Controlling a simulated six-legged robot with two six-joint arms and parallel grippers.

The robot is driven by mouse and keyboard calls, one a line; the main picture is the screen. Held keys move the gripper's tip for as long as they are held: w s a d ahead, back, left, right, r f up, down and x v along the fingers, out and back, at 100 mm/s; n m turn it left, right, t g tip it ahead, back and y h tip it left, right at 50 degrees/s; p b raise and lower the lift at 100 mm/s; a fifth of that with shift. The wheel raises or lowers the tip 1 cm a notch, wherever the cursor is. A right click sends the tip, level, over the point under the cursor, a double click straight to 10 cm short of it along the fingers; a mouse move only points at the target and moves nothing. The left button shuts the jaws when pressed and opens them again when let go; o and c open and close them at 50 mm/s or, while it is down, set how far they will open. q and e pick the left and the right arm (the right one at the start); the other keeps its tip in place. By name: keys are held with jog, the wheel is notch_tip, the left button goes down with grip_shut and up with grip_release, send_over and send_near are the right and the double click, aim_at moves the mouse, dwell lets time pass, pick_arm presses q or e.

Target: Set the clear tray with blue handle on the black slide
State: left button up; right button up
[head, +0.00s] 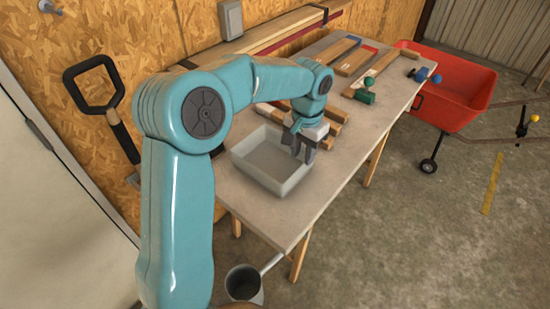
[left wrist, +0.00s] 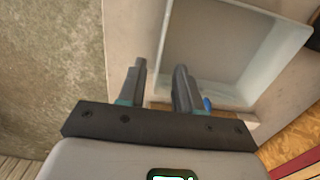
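A pale, see-through tray (head: 270,184) sits on the table's near end. It also fills the upper right of the left wrist view (left wrist: 215,45). A small blue piece (left wrist: 207,103) shows at its near edge, beside a finger; I cannot tell whether it is the handle. My left gripper (head: 305,150) is at the tray's right wall. In the left wrist view its fingers (left wrist: 162,88) are apart, with the tray's edge between them in the picture; contact is unclear. I cannot identify the black slide with certainty. My right gripper is not in view.
The long table (head: 350,150) holds several wooden-handled tools behind the tray and a green-headed one (head: 364,97). A red cart (head: 450,95) stands beyond its far end. A dark metal vessel (head: 243,280) is below the near end.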

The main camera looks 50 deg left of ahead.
aim_at(302, 166)
pick_arm(q)
jog(key=shift+f, duration=0.85)
jog(key=shift+s+f, duration=0.25)
jog(key=shift+f, duration=0.35)
jog(key=f, duration=0.4)
jog(key=shift+w+f+p, duration=0.3)
jog(key=shift+f+p, duration=0.05)
jog(key=shift+s+f, duration=0.1)
jog(key=shift+f, duration=0.15)
grip_shut()
